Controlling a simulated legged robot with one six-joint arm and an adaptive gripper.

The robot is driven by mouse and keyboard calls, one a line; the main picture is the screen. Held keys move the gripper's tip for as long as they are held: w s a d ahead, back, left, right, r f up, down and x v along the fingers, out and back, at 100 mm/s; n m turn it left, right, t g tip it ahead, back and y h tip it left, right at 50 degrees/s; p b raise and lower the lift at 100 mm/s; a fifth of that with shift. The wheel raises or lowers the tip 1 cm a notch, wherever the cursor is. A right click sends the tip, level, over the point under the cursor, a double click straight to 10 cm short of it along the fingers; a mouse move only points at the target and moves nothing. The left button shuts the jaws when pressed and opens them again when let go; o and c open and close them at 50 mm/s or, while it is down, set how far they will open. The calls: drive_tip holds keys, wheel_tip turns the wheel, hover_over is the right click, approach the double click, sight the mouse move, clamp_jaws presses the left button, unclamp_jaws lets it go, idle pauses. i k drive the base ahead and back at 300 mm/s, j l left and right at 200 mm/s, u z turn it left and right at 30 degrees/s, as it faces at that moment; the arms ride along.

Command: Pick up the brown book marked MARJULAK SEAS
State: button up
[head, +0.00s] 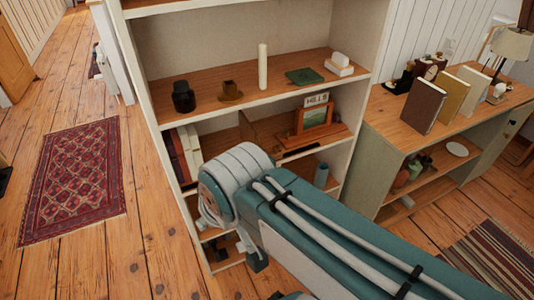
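A dark brown book (423,107) stands upright near the front left of the low cabinet's wooden top. No marking on it can be read at this size, so I cannot confirm that it is MARJULAK SEAS. A mustard book (453,96) and a pale beige book (473,88) stand upright to its right. My arm crosses the lower middle, bent in front of the bookcase. A small dark part (222,248) below the bend may be my gripper; its fingers cannot be made out. The brown book is well apart from my arm, up and to the right.
The low green cabinet (376,172) adjoins the tall bookcase (158,82). A lamp (511,45) and small ornaments stand behind the books. The bookcase holds a candle (263,67), a framed picture (314,118) and other items. A red rug (75,182) lies on open floor at left.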

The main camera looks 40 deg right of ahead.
sight(425, 101)
drive_tip(key=z, duration=2.55)
drive_tip(key=i+l, duration=0.2)
drive_tip(key=i, duration=0.25)
drive_tip(key=i+l, duration=0.15)
drive_tip(key=i, duration=0.25)
drive_tip(key=i+l+u, duration=0.1)
drive_tip(key=i, duration=0.35)
drive_tip(key=i+l, duration=0.3)
drive_tip(key=i+u, duration=0.05)
drive_tip(key=i, duration=0.05)
